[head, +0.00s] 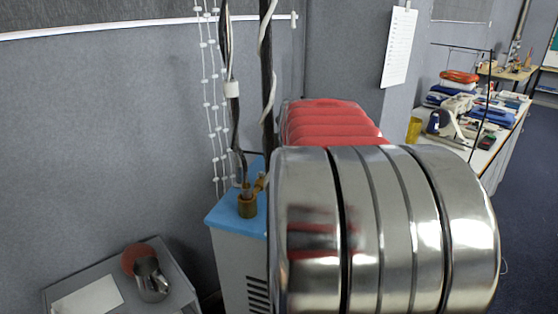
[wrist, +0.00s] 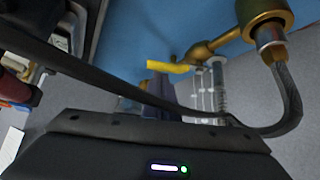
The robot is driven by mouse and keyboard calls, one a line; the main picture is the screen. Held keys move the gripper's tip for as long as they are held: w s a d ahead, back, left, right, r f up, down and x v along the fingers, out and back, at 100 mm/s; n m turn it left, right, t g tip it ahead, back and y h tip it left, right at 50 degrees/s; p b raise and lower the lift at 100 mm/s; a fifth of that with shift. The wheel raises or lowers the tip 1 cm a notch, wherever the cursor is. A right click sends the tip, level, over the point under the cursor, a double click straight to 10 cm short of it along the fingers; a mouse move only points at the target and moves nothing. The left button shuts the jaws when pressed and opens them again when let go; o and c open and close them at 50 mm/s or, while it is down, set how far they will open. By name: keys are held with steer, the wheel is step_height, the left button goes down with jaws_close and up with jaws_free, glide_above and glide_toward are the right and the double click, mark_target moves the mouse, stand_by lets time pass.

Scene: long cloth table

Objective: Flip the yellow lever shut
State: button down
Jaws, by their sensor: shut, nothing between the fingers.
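The yellow lever (wrist: 165,66) shows near the middle of the wrist view, joined to a brass valve (wrist: 235,38) against a blue surface. In the head view the brass fitting (head: 247,204) stands on a blue-topped cabinet (head: 225,212); the lever cannot be made out there. My gripper (wrist: 158,86) is shut and empty, just below the lever in the wrist view. A dark hose partly hides its fingers, and I cannot tell whether they touch the lever. The gripper does not show clearly in the head view.
The dark braided hose (wrist: 289,90) curves from the brass fitting across the wrist view. A row of large shiny metal bodies (head: 390,230) fills the head view's lower right, with red ridged ones (head: 325,120) behind.

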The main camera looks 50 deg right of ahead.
steer(key=shift+s+a, duration=0.35)
steer(key=shift+a, duration=0.25)
steer(key=shift+s+a, duration=0.3)
steer(key=shift+a, duration=0.25)
steer(key=shift+a+f, duration=0.1)
steer(key=shift+a, duration=0.05)
steer(key=shift+w+d, duration=0.4)
steer(key=shift+w, duration=0.3)
steer(key=shift+d, duration=0.1)
steer(key=r, duration=0.1)
steer(key=w+d+r, duration=0.1)
steer(key=r, duration=0.1)
steer(key=shift+w+d+r, duration=0.2)
steer(key=shift+d+r, duration=0.05)
steer(key=shift+d, duration=0.15)
steer(key=w+a+v, duration=0.1)
steer(key=v, duration=0.8)
steer(key=shift+a+r, duration=0.3)
steer(key=shift+a, duration=0.15)
